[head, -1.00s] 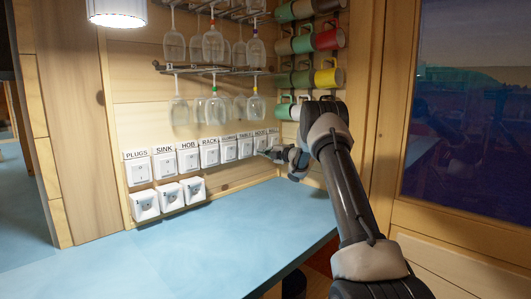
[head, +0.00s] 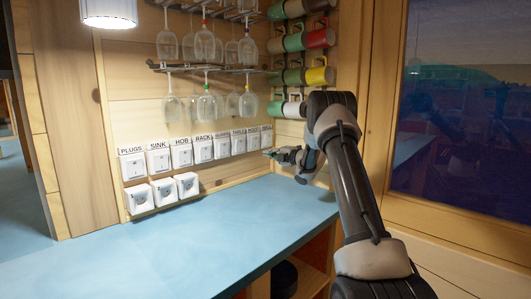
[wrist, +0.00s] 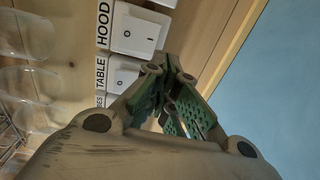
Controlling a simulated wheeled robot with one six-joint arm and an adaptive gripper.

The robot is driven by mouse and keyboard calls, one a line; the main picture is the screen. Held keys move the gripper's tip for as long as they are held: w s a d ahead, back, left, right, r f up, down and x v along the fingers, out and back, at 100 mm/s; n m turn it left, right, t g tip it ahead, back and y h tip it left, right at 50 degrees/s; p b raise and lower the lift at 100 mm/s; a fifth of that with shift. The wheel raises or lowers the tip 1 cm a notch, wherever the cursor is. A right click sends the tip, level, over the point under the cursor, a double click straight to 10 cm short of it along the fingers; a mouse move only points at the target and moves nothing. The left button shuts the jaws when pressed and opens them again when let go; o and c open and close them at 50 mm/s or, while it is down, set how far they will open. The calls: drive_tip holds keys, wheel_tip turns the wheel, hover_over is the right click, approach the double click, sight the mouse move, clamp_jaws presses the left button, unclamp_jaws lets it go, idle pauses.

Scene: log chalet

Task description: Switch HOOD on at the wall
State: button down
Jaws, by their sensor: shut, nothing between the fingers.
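The HOOD switch (wrist: 138,32) is a white square rocker plate marked O and I, on the wood wall beside its HOOD label (wrist: 103,25). I cannot tell which side of its rocker is pressed. In the head view the HOOD switch (head: 254,139) is small, near the right end of the upper row. My gripper (wrist: 172,68) is shut and empty, its tips near the lower edge of that switch in the wrist view. In the head view my gripper (head: 267,153) is just below and right of it. Contact with the wall is not clear.
The TABLE switch (wrist: 122,72) is directly beside HOOD, partly hidden by my fingers. Several other labelled switches and sockets (head: 162,194) line the wall. Hanging glasses (head: 206,106) and mugs (head: 320,76) are above. The blue counter (head: 190,240) is clear.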

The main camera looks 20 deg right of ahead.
drive_tip(key=shift+f+v, duration=0.2)
drive_tip(key=shift+v, duration=0.7)
drive_tip(key=shift+f+v, duration=0.15)
drive_tip(key=shift+v, duration=0.7)
drive_tip(key=shift+f+v, duration=0.2)
drive_tip(key=shift+v, duration=0.7)
drive_tip(key=shift+r, duration=0.1)
drive_tip(key=s+a+r+m+g+h, duration=0.2)
drive_tip(key=s+r+m+h, duration=0.5)
drive_tip(key=r, duration=0.5)
drive_tip(key=s+a+r+m+g+h, duration=0.1)
drive_tip(key=s+r+m, duration=0.15)
drive_tip(key=s, duration=0.25)
drive_tip(key=s+a+r+m+g, duration=0.1)
drive_tip(key=s+a+m, duration=0.15)
drive_tip(key=s, duration=0.35)
drive_tip(key=s+a+f+m+g, duration=0.2)
drive_tip(key=s+a+f+m, duration=0.1)
drive_tip(key=s, duration=0.9)
drive_tip(key=s+a+f+m+g+y, duration=0.1)
drive_tip(key=s+a+f+m+g, duration=0.2)
drive_tip(key=s, duration=1)
drive_tip(key=s+a+f+m+g+y, duration=0.1)
drive_tip(key=s+a+f+m+g, duration=0.2)
drive_tip(key=s, duration=1)
drive_tip(key=a+f+m, duration=0.1)
drive_tip(key=a, duration=0.2)
drive_tip(key=shift+s, duration=0.15)
